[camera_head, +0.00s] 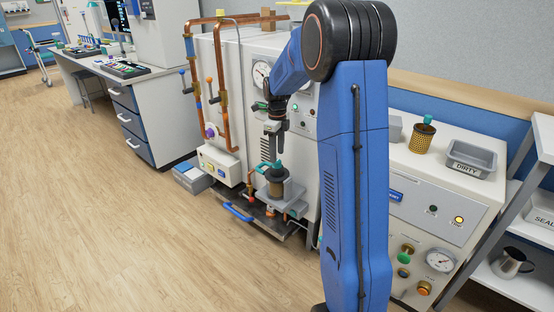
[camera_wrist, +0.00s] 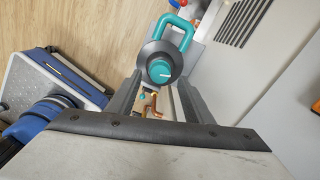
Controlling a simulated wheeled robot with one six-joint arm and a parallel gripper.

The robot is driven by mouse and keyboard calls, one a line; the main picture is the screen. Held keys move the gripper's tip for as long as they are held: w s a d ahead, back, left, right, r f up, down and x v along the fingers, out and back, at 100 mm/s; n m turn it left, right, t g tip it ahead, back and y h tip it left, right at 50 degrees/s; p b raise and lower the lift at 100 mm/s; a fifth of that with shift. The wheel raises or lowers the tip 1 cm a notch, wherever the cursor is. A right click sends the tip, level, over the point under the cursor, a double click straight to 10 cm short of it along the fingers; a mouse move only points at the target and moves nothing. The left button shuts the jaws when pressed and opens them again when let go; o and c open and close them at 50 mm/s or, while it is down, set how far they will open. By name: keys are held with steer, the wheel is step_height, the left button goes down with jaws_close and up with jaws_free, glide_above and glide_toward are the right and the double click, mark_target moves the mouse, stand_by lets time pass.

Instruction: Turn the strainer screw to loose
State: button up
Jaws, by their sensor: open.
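The strainer (camera_head: 277,186) is a dark upright cylinder low on the front of the white cabinet, with a teal top. In the wrist view its screw is a round teal knob (camera_wrist: 160,71) with a white mark, set on a dark round cap. A teal loop handle (camera_wrist: 176,27) extends from the cap's far side. My gripper (camera_head: 274,157) points down just above the strainer. In the wrist view my open gripper (camera_wrist: 158,84) has a finger on each side of the line to the knob. Contact with the knob cannot be told.
Copper pipes (camera_head: 222,95) run up the cabinet at the left of the strainer. A blue handle (camera_head: 238,212) sticks out at floor level. A gold mesh filter (camera_head: 422,136) and a grey DIRTY tray (camera_head: 471,158) stand on the right-hand unit. The floor at left is clear.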

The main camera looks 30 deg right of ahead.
mark_target(277, 163)
steer(key=shift+f, duration=1.8)
steer(key=shift+c, duration=0.4)
steer(key=c, duration=1)
